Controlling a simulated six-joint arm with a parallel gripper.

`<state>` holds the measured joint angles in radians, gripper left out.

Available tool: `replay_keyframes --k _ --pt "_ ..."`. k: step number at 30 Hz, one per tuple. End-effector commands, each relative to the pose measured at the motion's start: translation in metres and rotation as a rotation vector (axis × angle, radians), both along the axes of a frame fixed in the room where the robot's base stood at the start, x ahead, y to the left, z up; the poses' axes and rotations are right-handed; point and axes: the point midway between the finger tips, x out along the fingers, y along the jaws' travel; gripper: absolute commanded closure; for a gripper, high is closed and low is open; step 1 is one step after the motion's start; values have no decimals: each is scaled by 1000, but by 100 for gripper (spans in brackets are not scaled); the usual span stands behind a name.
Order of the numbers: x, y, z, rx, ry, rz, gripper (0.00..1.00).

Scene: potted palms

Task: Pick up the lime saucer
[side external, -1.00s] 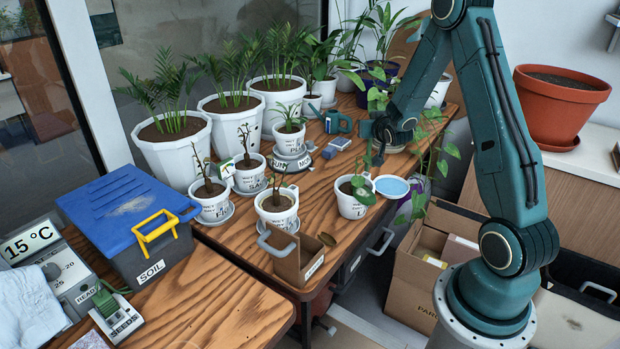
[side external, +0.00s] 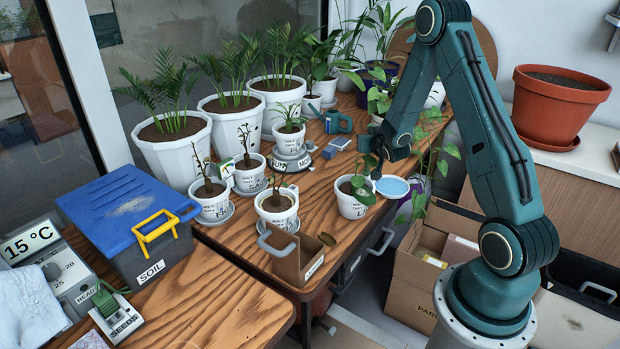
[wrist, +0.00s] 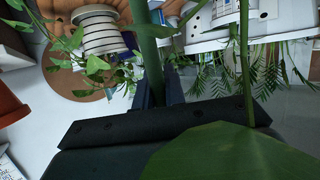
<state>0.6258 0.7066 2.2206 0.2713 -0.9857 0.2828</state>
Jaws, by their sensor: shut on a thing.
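I cannot make out a lime-coloured saucer in either view. A pale blue round dish (side external: 392,187) lies at the table's right edge, beside a small white labelled pot (side external: 352,206) with a broad-leaved plant. My gripper (side external: 376,172) points down between that pot and the dish, close to the leaves. In the wrist view, my dark gripper (wrist: 160,92) is shut on what looks like a thick green stem (wrist: 151,50). A large green leaf (wrist: 225,152) covers the lower part of that view. The exact contact between the fingers is hard to see.
Several small white pots stand on pale saucers at the front, with large palm pots (side external: 172,150) behind. A blue-lidded soil box (side external: 128,215) is at left. A small open box (side external: 293,258) sits at the front edge. Trailing vines (side external: 440,150) hang at right.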

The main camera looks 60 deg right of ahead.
Motion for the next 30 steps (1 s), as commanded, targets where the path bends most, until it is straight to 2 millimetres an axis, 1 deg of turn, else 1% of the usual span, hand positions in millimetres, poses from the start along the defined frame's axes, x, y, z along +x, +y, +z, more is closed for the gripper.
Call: replay_keyframes --k 5,6,9,22,26,30 --pt "0 0 -4 1 1 0 100" --pt "0 0 -4 1 1 0 84" --pt "0 0 -4 1 1 0 66" --pt "-2 2 -3 0 0 0 66" --pt "-6 7 0 -1 1 0 66" --pt "-15 15 4 0 1 0 66"
